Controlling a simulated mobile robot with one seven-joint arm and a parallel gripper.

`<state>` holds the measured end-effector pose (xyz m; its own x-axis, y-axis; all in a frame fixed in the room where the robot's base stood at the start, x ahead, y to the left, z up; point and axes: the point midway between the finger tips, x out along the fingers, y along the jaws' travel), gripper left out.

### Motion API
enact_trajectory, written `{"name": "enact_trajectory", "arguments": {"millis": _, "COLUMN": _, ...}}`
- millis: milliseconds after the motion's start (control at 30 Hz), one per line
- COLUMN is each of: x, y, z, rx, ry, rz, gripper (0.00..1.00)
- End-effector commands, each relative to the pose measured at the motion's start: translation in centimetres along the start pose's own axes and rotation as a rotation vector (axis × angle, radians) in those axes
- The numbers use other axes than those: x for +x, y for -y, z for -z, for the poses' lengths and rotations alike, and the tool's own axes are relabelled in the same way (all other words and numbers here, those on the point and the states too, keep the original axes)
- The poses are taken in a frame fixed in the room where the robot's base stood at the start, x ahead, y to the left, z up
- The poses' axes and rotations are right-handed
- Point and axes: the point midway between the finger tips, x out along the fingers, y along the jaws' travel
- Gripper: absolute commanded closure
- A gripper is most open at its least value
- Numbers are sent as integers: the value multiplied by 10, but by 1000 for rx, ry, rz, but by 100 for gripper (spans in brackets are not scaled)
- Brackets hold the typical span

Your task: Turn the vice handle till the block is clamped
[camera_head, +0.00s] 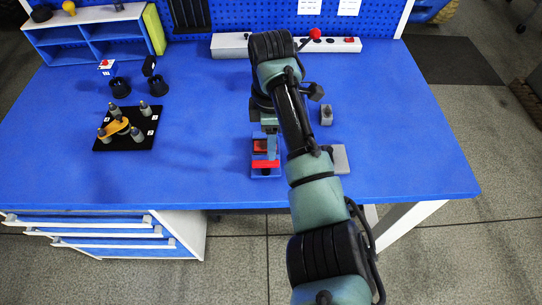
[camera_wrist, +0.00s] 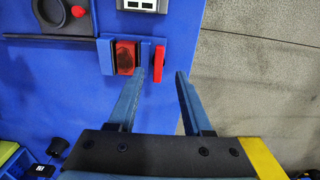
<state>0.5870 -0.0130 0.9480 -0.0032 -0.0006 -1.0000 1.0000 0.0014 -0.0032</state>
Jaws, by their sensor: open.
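The vice is a blue fixture near the front edge of the blue workbench, with its base (camera_head: 262,174) in the head view and its body (camera_wrist: 105,58) in the wrist view. A dark red block (camera_wrist: 124,57) sits in it, also seen in the head view (camera_head: 260,146). The bright red handle (camera_wrist: 159,64) is at the vice's outer end. My gripper (camera_wrist: 161,75) is open, its fingertips on either side of the handle's near end in the wrist view. I cannot tell whether they touch it. In the head view, my arm partly hides the gripper and vice.
A black board with grey pegs and a yellow part (camera_head: 118,128) lies to the left, with two black cups (camera_head: 120,87) behind it. A small grey weight (camera_head: 326,115) and a grey plate (camera_head: 341,159) are right of the vice. The bench's left front is clear.

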Motion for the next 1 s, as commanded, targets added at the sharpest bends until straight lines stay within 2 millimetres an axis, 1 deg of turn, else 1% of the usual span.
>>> {"name": "enact_trajectory", "arguments": {"millis": 33, "x": 12, "y": 1, "z": 0, "rx": 1, "ry": 0, "rz": 4, "gripper": 50}}
{"name": "enact_trajectory", "arguments": {"millis": 100, "x": 26, "y": 1, "z": 0, "rx": 1, "ry": 0, "rz": 3, "gripper": 50}}
{"name": "enact_trajectory", "arguments": {"millis": 200, "x": 44, "y": 0, "z": 0, "rx": 2, "ry": 0, "rz": 2, "gripper": 50}}
{"name": "enact_trajectory", "arguments": {"millis": 333, "x": 60, "y": 0, "z": 0, "rx": 1, "ry": 0, "rz": 0, "gripper": 50}}
{"name": "enact_trajectory", "arguments": {"millis": 500, "x": 69, "y": 0, "z": 0, "rx": 1, "ry": 0, "rz": -2, "gripper": 50}}
{"name": "enact_trajectory", "arguments": {"millis": 767, "x": 70, "y": 0, "z": 0, "rx": 1, "ry": 0, "rz": -3, "gripper": 50}}
{"name": "enact_trajectory", "arguments": {"millis": 867, "x": 70, "y": 0, "z": 0, "rx": 1, "ry": 0, "rz": -3, "gripper": 66}}
{"name": "enact_trajectory", "arguments": {"millis": 1000, "x": 70, "y": 0, "z": 0, "rx": 1, "ry": 0, "rz": -3, "gripper": 91}}
